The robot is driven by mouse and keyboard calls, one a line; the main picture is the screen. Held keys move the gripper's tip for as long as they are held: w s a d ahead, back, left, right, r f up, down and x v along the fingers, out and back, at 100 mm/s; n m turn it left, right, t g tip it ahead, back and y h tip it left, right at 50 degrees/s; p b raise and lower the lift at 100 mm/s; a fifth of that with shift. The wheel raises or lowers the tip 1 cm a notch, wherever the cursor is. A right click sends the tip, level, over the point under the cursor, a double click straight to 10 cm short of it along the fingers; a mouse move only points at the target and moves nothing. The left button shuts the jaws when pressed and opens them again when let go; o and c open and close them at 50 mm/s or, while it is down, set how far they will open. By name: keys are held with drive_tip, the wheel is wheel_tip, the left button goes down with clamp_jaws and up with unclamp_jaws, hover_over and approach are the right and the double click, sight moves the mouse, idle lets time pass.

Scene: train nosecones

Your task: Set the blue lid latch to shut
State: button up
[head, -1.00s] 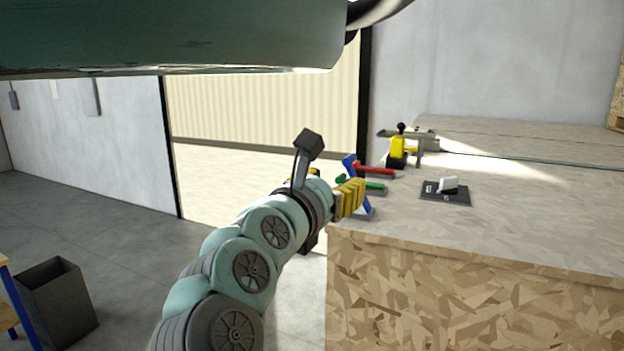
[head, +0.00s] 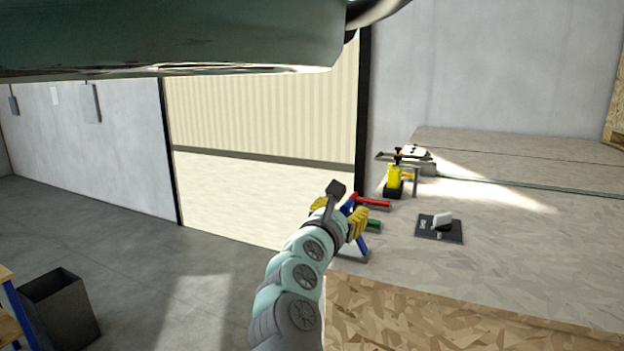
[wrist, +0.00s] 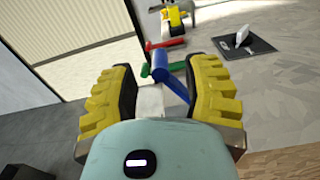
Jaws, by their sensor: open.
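The blue latch (wrist: 177,88) stands at the bench's left edge, nearest me of three coloured latches. Its thick blue end stands up toward the wrist camera, and its bar slants down to the right. In the head view the blue latch (head: 361,244) is partly covered by my gripper. My gripper (head: 340,217) has yellow ribbed fingers spread apart and empty. In the wrist view my gripper (wrist: 164,78) has one finger on each side of the blue end, which lies in line with the gap. I cannot tell whether they touch.
A red latch (head: 374,202) and a green latch (head: 374,224) lie just beyond the blue one. A yellow-bodied device (head: 394,180) stands farther back. A black plate with a white switch (head: 440,228) lies to the right. The bench top (head: 520,255) is otherwise mostly clear.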

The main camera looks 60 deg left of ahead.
sight(349, 200)
drive_tip(key=shift+w+a+r+p, duration=0.15)
drive_tip(key=shift+w+a+p, duration=0.15)
drive_tip(key=shift+w+p, duration=0.15)
drive_tip(key=shift+w+a+r+p, duration=0.15)
drive_tip(key=shift+w+a+p, duration=0.1)
drive_tip(key=shift+w+p, duration=0.2)
drive_tip(key=shift+w+a+f+p, duration=0.1)
drive_tip(key=shift+w+a+p, duration=0.25)
drive_tip(key=shift+p, duration=0.4)
drive_tip(key=shift+w+a+f+p, duration=0.3)
drive_tip(key=shift+w+p, duration=0.2)
drive_tip(key=shift+p, duration=0.25)
drive_tip(key=shift+o, duration=0.4)
drive_tip(key=shift+w, duration=0.1)
clamp_jaws()
drive_tip(key=shift+d, duration=0.1)
